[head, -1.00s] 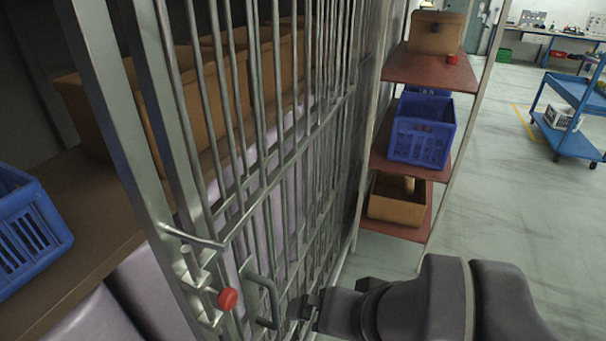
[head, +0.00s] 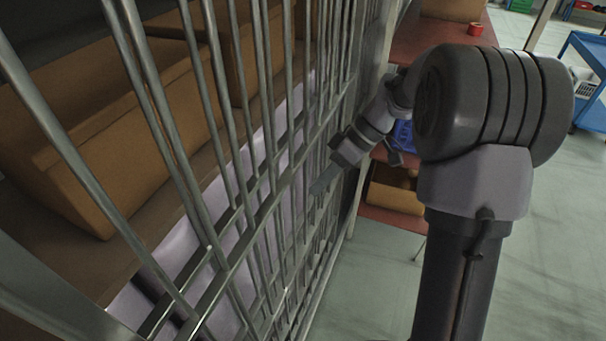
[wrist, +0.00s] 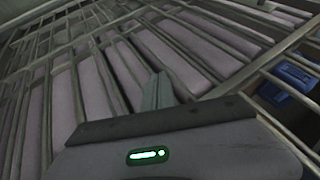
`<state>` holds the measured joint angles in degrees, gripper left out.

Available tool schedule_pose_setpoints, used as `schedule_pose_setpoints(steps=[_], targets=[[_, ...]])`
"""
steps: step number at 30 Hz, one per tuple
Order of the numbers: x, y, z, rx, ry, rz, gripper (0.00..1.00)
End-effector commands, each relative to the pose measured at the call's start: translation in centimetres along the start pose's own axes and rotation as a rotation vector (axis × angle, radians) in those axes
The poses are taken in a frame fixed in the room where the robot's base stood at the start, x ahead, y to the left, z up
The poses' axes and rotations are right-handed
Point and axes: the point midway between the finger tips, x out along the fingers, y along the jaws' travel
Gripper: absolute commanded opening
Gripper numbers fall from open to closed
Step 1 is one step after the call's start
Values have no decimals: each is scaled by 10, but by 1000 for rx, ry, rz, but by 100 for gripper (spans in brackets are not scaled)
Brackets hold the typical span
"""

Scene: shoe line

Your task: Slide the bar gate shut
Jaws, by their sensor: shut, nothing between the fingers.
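The bar gate (head: 163,130) fills the left half of the head view, with grey upright bars and cross rails. In the wrist view its bars (wrist: 222,52) cross above pale panels. My gripper (head: 322,182) is shut and empty, close beside the bars on their right side, pointing left. In the wrist view its fingertips (wrist: 158,88) are together in front of the bars; I cannot tell whether they touch one. The gate's handle and the red-knobbed latch are out of both current views.
Brown boxes (head: 110,110) stand on a shelf behind the bars. Right of the gate is a rack with red shelves (head: 408,40) and a brown bin (head: 397,190). A blue cart (head: 590,55) stands far right. The floor (head: 560,240) is open there.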

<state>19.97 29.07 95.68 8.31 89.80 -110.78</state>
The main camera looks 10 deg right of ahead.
Motion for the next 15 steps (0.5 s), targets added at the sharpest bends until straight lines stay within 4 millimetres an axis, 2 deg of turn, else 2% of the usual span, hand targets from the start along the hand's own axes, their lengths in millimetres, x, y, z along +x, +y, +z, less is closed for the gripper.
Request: schedule_pose_setpoints(steps=[1,9,11,15], targets=[[14,1,2,-1,-3,-3,0],[74,1,2,-1,-4,-1,0],[86,1,3,1,-4,-1,0],[96,-19,2,-1,-3,1,0]])
